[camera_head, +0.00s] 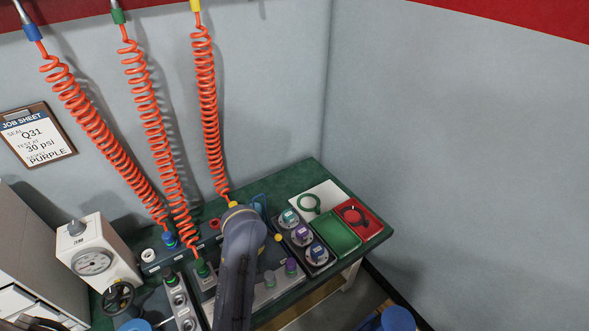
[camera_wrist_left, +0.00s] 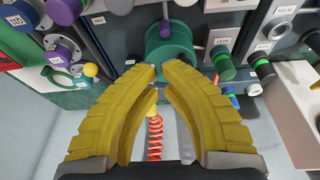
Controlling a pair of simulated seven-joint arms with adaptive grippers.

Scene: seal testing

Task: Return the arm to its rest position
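My dark grey arm (camera_head: 240,250) rises from the bottom edge over the workbench in the head view and hides part of the fixtures. I cannot make out its gripper there. In the left wrist view, the yellow fingers of my left gripper (camera_wrist_left: 160,70) arch inward and their tips come close together. I see nothing clearly held between them, and I cannot tell whether the tips touch. A teal-green cylinder (camera_wrist_left: 172,45) lies beyond the tips. A red coiled hose (camera_wrist_left: 155,135) with a yellow end shows between the fingers. My right gripper is not in view.
The green bench (camera_head: 285,180) carries a gauge box (camera_head: 95,258), several knobbed fixtures, a green tray (camera_head: 338,232) and a red tray (camera_head: 362,216). Orange coiled hoses (camera_head: 207,90) hang over it. A job sheet (camera_head: 37,135) hangs on the wall. The air right of the bench is clear.

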